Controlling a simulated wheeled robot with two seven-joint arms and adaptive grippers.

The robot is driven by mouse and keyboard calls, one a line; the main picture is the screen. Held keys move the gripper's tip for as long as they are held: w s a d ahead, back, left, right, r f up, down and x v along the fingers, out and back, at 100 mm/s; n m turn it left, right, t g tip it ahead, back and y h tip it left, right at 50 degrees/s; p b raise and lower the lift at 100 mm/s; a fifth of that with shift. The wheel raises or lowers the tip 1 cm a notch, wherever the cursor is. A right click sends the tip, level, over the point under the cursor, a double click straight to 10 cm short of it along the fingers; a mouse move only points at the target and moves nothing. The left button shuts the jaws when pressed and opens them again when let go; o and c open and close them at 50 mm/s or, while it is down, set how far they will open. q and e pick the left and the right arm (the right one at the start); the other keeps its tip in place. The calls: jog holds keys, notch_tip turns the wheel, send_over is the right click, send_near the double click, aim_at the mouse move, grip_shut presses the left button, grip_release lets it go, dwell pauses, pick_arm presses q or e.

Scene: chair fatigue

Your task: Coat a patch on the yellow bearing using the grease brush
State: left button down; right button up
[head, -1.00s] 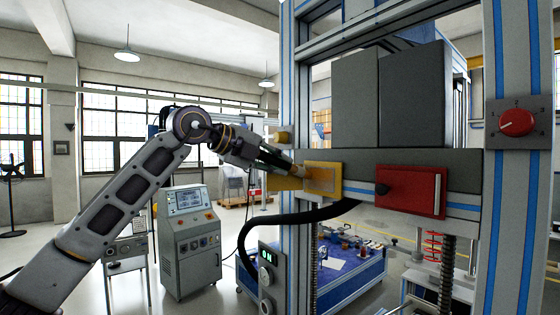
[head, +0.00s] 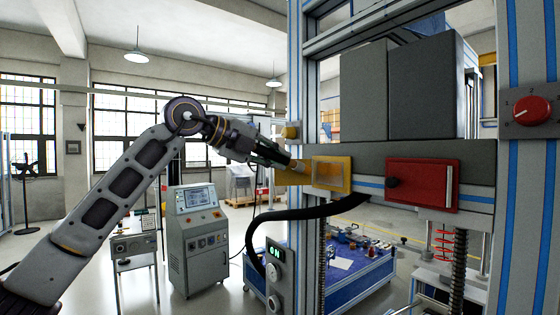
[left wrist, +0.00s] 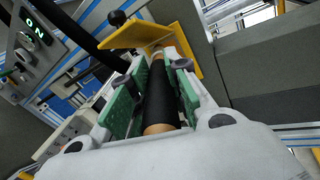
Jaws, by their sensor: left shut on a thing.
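The yellow bearing (head: 346,175) is a block on the left side of the press frame, with a dull tan-grey rectangle on its front face. It shows as a yellow bracket in the left wrist view (left wrist: 188,45). My left gripper (head: 286,160) is just left of the bearing. Its green pads are shut on the grease brush, whose black handle (left wrist: 160,95) has tan ends and points toward the bearing. The brush's far end lies close to the yellow part; I cannot tell whether it touches. My right gripper is not in view.
A red box (head: 425,184) with a black knob sits right of the bearing on the grey crossbeam. A black hose (head: 300,212) curves below my left gripper. A control cabinet (head: 197,240) and a blue table (head: 350,285) stand behind. A red dial (head: 532,111) is on the right post.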

aim_at(287, 165)
pick_arm(q)
jog(key=shift+s+a+b, duration=0.65)
jog(key=shift+s+a, duration=0.3)
jog(key=shift+a, duration=0.3)
jog(key=shift+s+a+b, duration=0.6)
jog(key=shift+s+a, duration=0.3)
jog(key=shift+a, duration=0.3)
jog(key=shift+w+d, duration=0.1)
dwell(0.4)
jog(key=shift+r+p+x, duration=0.15)
jog(key=shift+p+x, duration=0.25)
jog(key=shift+x, duration=1.4)
jog(key=shift+r+p+x, duration=0.15)
jog(key=shift+p+x, duration=0.25)
jog(key=shift+x, duration=1.45)
jog(key=shift+w+d+p, duration=0.4)
jog(key=shift+w+d, duration=0.15)
jog(key=shift+d, duration=0.2)
jog(key=shift+s, duration=0.15)
